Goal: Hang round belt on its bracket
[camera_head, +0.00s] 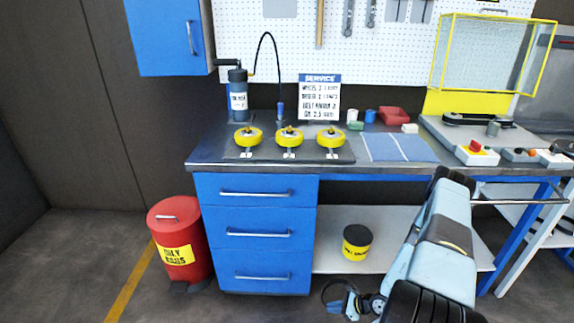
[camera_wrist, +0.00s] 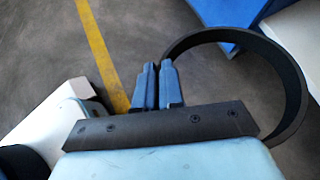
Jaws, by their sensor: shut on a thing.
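The round belt is a black loop. In the wrist view the belt (camera_wrist: 291,62) curves out to the right of my gripper (camera_wrist: 159,70), and its left end meets the blue fingers, which are close together on it. Part of the loop is hidden behind the dark plate of my gripper. In the head view my gripper (camera_head: 347,302) is low, in front of the bench's lower shelf, with the belt (camera_head: 326,286) showing as a thin dark arc beside it. I cannot make out the belt's bracket in either view.
The bench (camera_head: 205,158) holds several yellow wheels, a blue bottle and a service sign (camera_head: 319,97). A pegboard (camera_head: 400,65) with tools is behind. Below are blue drawers (camera_head: 255,233), a yellow-black tub (camera_head: 357,242) and a red bin (camera_head: 176,235). Floor at left is clear.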

